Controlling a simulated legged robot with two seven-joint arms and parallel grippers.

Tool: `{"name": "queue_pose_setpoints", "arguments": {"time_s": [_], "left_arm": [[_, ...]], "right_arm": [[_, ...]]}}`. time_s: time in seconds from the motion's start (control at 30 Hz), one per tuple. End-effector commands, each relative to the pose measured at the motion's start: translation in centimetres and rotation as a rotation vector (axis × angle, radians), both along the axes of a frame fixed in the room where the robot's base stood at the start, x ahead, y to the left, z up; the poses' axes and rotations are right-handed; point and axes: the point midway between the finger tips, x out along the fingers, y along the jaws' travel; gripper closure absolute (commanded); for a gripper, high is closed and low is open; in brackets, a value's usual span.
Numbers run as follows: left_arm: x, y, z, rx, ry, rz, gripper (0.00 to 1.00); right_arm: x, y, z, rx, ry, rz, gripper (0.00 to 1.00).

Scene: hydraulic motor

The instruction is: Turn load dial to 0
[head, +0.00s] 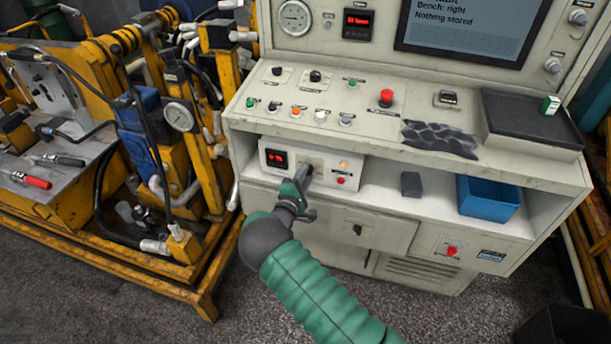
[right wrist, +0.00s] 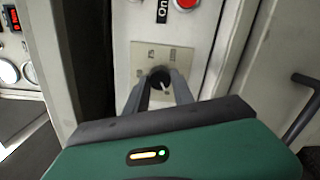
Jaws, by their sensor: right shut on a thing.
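The load dial is a small black knob (right wrist: 160,77) with a white pointer mark on a beige plate (right wrist: 137,60). In the right wrist view the pointer slants to the lower right. The plate's markings are too small to read. In the head view the dial is hidden behind my right gripper (head: 306,170), at the front of a small white control box (head: 325,157) on the bench shelf. In the right wrist view, my right gripper (right wrist: 161,84) has its two fingers shut on either side of the knob. My left gripper is out of view.
The box has a red display (head: 277,158), an orange lamp (head: 344,164) and a red button (head: 341,181). A grey block (head: 411,184) and a blue bin (head: 488,198) stand to the right. The button panel (head: 330,102) overhangs the shelf. Yellow machinery (head: 190,190) stands at left.

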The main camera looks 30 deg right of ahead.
Motion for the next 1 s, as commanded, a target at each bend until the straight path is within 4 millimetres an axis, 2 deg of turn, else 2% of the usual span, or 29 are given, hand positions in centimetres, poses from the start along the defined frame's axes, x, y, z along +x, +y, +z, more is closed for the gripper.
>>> {"name": "queue_pose_setpoints", "arguments": {"time_s": [0.07, 0.1, 0.23, 0.53, 0.67, 0.77, 1.0], "left_arm": [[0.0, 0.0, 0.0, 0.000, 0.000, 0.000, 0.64], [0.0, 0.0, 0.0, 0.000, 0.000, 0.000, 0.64], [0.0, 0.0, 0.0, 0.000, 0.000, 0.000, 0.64], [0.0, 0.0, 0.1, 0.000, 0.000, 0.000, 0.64], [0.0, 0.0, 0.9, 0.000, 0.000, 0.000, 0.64], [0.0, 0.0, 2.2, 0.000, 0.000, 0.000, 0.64], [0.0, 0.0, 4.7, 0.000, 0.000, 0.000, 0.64]], "right_arm": [[0.1, 0.4, -0.5, 0.008, 0.008, 0.009, 1.00], [0.1, 0.4, -0.5, 0.009, 0.009, 0.008, 0.67], [0.0, 0.3, -0.4, 0.006, 0.006, 0.006, 0.50], [-0.1, 0.2, 0.0, 0.003, 0.001, 0.003, 0.49], [-0.8, 1.2, 0.2, 0.005, 0.002, 0.003, 0.49], [-2.1, 3.0, 0.6, 0.004, 0.005, 0.005, 0.49], [-6.4, 8.7, 0.6, 0.004, 0.006, 0.007, 0.49]]}}
